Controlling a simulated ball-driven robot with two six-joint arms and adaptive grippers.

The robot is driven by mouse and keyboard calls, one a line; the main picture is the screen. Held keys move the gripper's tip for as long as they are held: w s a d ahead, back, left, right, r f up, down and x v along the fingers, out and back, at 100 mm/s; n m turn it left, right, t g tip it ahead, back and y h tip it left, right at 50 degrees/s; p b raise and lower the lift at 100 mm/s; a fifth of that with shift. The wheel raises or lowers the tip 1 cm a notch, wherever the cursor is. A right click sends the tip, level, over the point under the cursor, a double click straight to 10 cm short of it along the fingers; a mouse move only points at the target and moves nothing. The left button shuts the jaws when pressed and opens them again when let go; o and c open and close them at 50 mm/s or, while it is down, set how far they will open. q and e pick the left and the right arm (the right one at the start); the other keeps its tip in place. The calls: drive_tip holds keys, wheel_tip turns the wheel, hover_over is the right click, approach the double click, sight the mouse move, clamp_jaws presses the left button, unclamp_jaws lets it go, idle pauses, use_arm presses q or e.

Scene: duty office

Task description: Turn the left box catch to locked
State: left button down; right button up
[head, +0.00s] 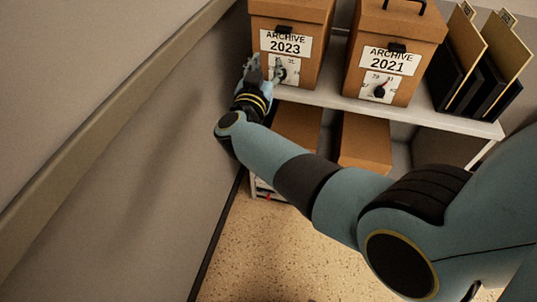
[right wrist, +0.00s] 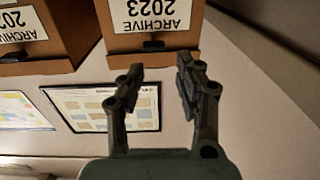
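The left box (head: 312,75) is a brown carton labelled ARCHIVE 2023, standing on the shelf. A small black tab (head: 284,30) sits at its lid edge. Below the label is a white dial plate (head: 291,76) with a dark knob, partly hidden by my gripper. My right gripper (head: 266,66) is at the left part of this plate, its fingers apart; contact with the knob cannot be told. In the right wrist view the fingers (right wrist: 158,78) are spread with nothing between them, and the box label (right wrist: 152,12) is upside down. My left gripper is not in view.
A second box (head: 403,85), ARCHIVE 2021, has its own dial with a dark knob (head: 379,91). Black file holders (head: 478,78) stand at the shelf's right end. The grey wall (head: 140,150) is close on the left. More brown boxes (head: 365,142) sit below the shelf (head: 440,117).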

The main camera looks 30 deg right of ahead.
drive_tip(key=s+a+f+n+y+b, duration=0.1)
drive_tip(key=s+f+n+y+b, duration=0.1)
drive_tip(key=f, duration=0.6)
drive_tip(key=s+a+f+n+y+b, duration=0.2)
drive_tip(key=s+f+y, duration=0.2)
drive_tip(key=f, duration=0.5)
drive_tip(key=s+a+f+n+t+y+b, duration=0.1)
drive_tip(key=s+f+n+y+b, duration=0.1)
drive_tip(key=f, duration=0.7)
drive_tip(key=shift+s+a+n+y+b, duration=0.35)
drive_tip(key=shift+s+n+y, duration=0.15)
drive_tip(key=shift+s+y, duration=0.1)
drive_tip(key=shift+f, duration=0.1)
